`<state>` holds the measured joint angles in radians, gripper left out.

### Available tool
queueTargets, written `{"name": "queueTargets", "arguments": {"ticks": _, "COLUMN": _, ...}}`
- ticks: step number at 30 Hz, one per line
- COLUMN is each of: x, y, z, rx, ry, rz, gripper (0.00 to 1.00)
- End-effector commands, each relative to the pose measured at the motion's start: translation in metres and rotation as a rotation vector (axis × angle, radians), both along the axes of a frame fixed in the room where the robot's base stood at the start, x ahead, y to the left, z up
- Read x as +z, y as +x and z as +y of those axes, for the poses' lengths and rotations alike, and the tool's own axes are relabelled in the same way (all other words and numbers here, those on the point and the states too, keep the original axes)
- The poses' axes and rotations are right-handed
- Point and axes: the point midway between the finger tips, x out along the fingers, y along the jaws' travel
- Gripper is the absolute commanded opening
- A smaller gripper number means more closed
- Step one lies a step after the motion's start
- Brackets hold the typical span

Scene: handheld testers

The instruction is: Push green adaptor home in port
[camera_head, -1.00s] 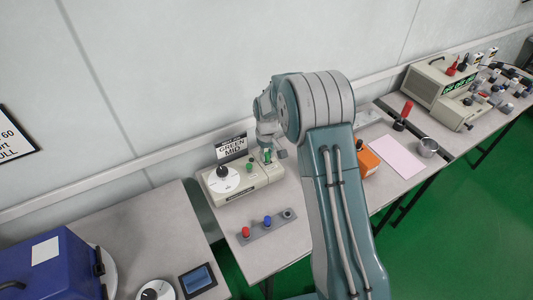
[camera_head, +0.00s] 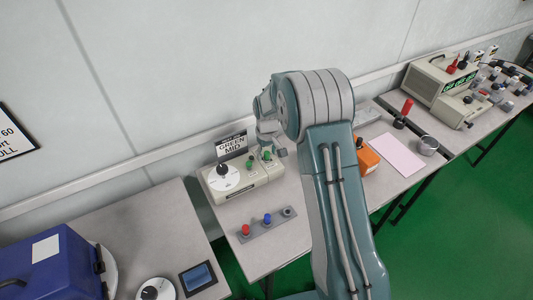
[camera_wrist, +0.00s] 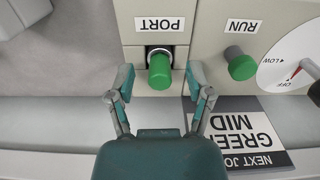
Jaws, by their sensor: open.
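The green adaptor (camera_wrist: 159,72) stands in the port under the PORT label (camera_wrist: 160,24) in the wrist view. A short grey and dark part shows between its green cap and the panel; I cannot tell how deep it sits. In the head view the adaptor (camera_head: 267,155) shows beside my wrist. My gripper (camera_wrist: 159,84) is open, with one finger on each side of the adaptor and a visible gap to both. It holds nothing. The tester (camera_head: 240,188) is a beige box with a white dial.
A green RUN button (camera_wrist: 240,64) sits beside the port. A sign reading NEXT JOB GREEN MID (camera_head: 232,145) stands behind the tester. A grey strip (camera_head: 267,226) with red, blue and grey adaptors lies in front. An orange box (camera_head: 366,157) stands to the right.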

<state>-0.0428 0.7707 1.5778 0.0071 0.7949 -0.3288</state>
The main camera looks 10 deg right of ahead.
Motion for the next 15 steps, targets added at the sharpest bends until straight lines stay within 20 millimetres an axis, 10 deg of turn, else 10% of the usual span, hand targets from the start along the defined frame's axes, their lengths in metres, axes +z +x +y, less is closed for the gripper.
{"name": "queueTargets", "arguments": {"ticks": 15, "x": 0.095, "y": 0.002, "z": 0.000, "rx": 0.000, "ry": -0.001, "rz": -0.004, "gripper": 0.67}}
